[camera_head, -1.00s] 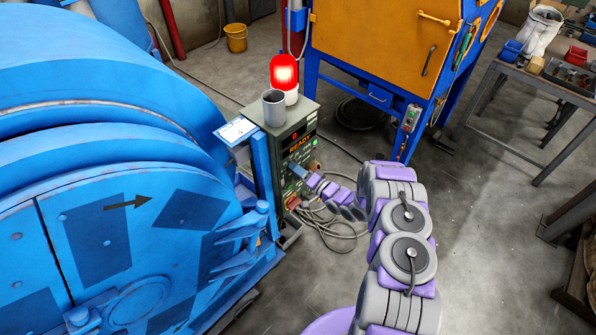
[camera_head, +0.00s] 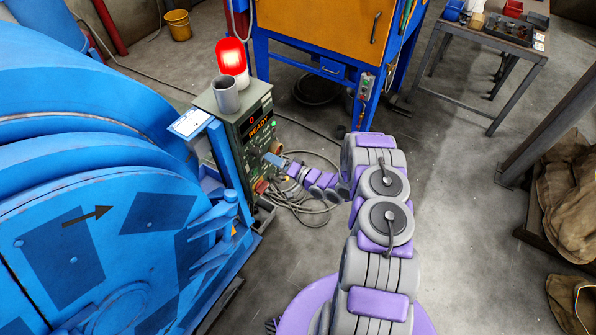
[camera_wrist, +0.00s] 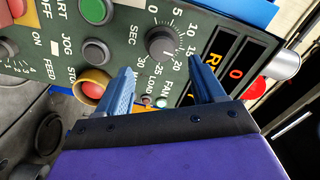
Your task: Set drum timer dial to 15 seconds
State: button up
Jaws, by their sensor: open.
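The timer dial (camera_wrist: 161,43) is a dark grey round knob on the green control panel, with a white scale from 0 to 30 around it and SEC beside it. I cannot tell clearly where its pointer stands. My gripper (camera_wrist: 160,66) is open, its two blue fingers on either side of the space just below the dial in the wrist view. I cannot tell whether they touch the panel. The control box (camera_head: 222,118) stands beside the blue drum machine (camera_head: 90,215). Its display (camera_head: 258,124) reads 0 and READY. My gripper (camera_head: 274,160) is at the panel's front.
Green (camera_wrist: 95,10) and red (camera_wrist: 90,88) buttons and other knobs sit close to the fingers. A grey cup (camera_head: 225,97) and a lit red beacon (camera_head: 231,58) stand on the box. Cables (camera_head: 300,205) lie on the floor below. Open floor is at the right.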

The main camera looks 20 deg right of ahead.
jog(key=v, duration=1.1)
jog(key=shift+p, duration=0.35)
